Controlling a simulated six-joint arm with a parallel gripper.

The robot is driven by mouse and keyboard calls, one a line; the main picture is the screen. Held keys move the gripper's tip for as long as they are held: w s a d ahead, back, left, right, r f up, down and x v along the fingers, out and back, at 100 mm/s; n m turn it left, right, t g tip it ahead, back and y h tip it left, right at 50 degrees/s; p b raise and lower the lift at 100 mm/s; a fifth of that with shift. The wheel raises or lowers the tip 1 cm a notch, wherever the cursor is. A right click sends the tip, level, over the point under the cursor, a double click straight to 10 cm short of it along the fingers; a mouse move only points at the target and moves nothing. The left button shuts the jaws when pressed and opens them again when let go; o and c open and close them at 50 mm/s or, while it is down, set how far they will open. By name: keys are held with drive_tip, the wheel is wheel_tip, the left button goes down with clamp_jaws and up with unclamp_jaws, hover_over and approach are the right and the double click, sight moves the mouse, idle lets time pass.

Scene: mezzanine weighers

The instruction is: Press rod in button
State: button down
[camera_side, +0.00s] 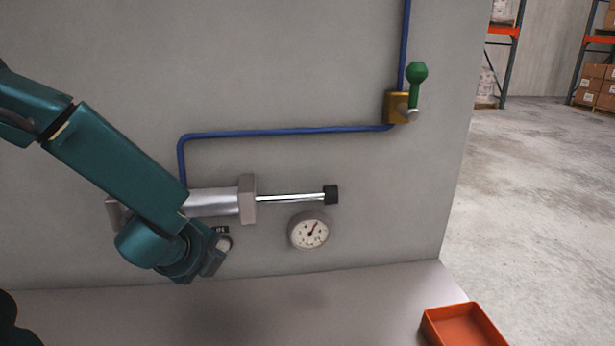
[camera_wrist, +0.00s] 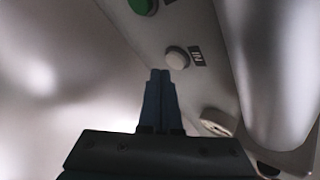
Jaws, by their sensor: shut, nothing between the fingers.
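The white round button (camera_wrist: 177,58) sits on the wall with a small dark label (camera_wrist: 196,56) beside it; the lettering is small and seems to read IN. In the side view the button (camera_side: 224,243) is just below the cylinder, beside my wrist. My gripper (camera_wrist: 160,76) is shut and empty, its fingertips just short of the white button in the wrist view; I cannot tell the exact gap. A green button (camera_wrist: 143,6) shows at the top edge of the wrist view. The cylinder (camera_side: 212,202) has its bright rod (camera_side: 290,198) extended right, ending in a black tip (camera_side: 331,194).
A round gauge (camera_side: 309,231) is on the wall below the rod. A blue pipe (camera_side: 290,132) runs to a brass valve (camera_side: 396,107) with a green lever (camera_side: 416,82). An orange tray (camera_side: 465,324) stands at the ledge's right end. The ledge middle is clear.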

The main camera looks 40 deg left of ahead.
drive_tip(key=shift+w+a, duration=0.1)
drive_tip(key=shift+w+a, duration=0.15)
drive_tip(key=shift+w, duration=0.05)
drive_tip(key=shift+w+a, duration=0.3)
idle(0.8)
drive_tip(key=shift+s, duration=0.1)
drive_tip(key=shift+s+d, duration=0.55)
drive_tip(key=shift+d, duration=0.05)
idle(0.3)
drive_tip(key=s+d, duration=0.3)
drive_tip(key=shift+s+d, duration=0.25)
idle(0.7)
